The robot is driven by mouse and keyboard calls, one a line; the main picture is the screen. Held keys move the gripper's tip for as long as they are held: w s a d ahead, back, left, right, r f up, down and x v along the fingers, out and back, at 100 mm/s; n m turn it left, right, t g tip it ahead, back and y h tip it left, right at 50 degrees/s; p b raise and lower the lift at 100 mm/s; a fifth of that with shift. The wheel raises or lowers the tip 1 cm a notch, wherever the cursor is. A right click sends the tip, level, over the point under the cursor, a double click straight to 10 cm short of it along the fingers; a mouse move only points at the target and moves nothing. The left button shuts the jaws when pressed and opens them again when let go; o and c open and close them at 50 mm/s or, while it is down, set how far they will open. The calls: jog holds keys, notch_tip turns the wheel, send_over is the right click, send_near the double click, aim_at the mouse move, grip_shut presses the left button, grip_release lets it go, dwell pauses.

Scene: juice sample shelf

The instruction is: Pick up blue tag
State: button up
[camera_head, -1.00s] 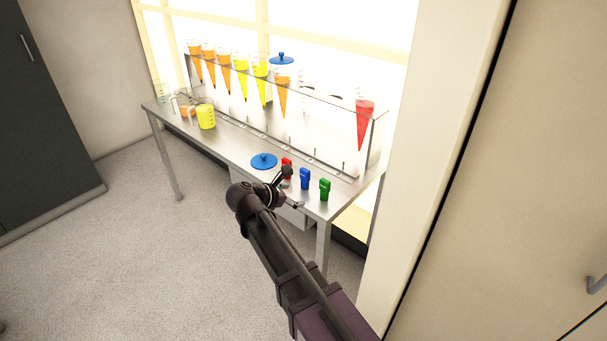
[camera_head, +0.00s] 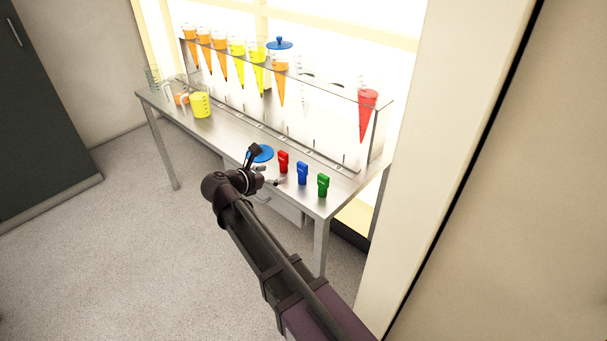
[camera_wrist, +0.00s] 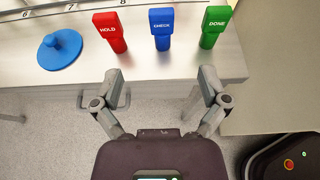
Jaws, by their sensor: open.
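The blue tag (camera_head: 302,173) stands upright near the front right of the metal table, between the red tag (camera_head: 283,161) and the green tag (camera_head: 323,185). In the wrist view the blue tag (camera_wrist: 162,29) reads "CHECK", the red tag (camera_wrist: 110,32) "HOLD" and the green tag (camera_wrist: 214,27) "DONE". My gripper (camera_wrist: 161,80) is open and empty. In the wrist view its fingertips lie below the tags, near the table's front edge, with the blue tag roughly centred beyond them. In the head view my gripper (camera_head: 264,167) shows left of the blue tag, apart from it.
A blue lid (camera_wrist: 60,49) with a knob lies left of the red tag. A clear rack (camera_head: 230,78) holding several coloured cones runs along the table's back. A yellow measuring cup (camera_head: 200,104) stands at the left. The table's front right corner (camera_head: 322,212) looks bare.

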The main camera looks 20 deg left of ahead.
aim_at(301, 170)
jog(key=b+x, duration=0.1)
jog(key=x, duration=0.3)
jog(key=b+x, duration=0.2)
jog(key=x, duration=0.2)
jog(key=shift+a+f, duration=0.1)
jog(key=shift+f, duration=0.15)
jog(key=shift+w, duration=0.1)
jog(key=shift+s+d+f+b+x, duration=0.1)
jog(key=shift+b+x, duration=0.45)
jog(key=shift+x, duration=0.4)
jog(key=shift+s+d+f+b+x, duration=0.15)
jog(key=shift+b+x, duration=0.4)
jog(key=shift+x, duration=0.4)
jog(key=shift+w+d+f, duration=0.2)
jog(key=shift+w+d, duration=0.05)
jog(key=shift+w, duration=0.4)
jog(key=c, duration=1.1)
